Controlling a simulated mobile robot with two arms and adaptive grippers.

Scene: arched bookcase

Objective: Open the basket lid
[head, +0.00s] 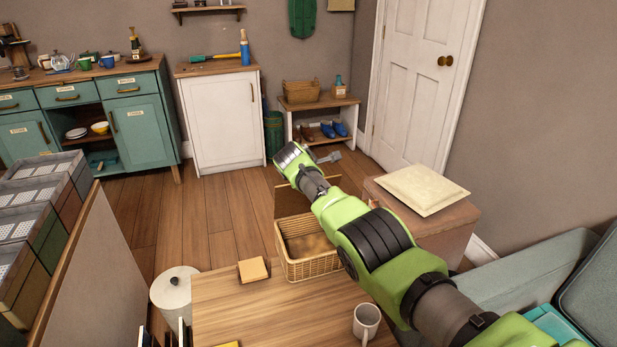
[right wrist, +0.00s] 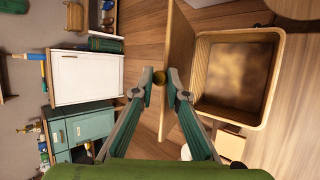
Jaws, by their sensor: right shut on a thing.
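The wicker basket (head: 312,268) stands at the far edge of the wooden table, with its tan inside showing. Its lid (head: 288,203) stands raised at the far side, partly hidden behind my right arm. In the right wrist view the basket (right wrist: 203,92) is open at the right, and the lid (right wrist: 180,62) shows nearly edge-on beside it. My right gripper (right wrist: 159,84) is shut on a small round brass knob (right wrist: 159,77) at the lid's outer face. My left gripper is in neither view.
A small wooden block (head: 253,270) and a white mug (head: 366,322) are on the table (head: 285,310). A brown box with a cushion (head: 421,189) stands right of the basket. The wooden floor beyond is clear.

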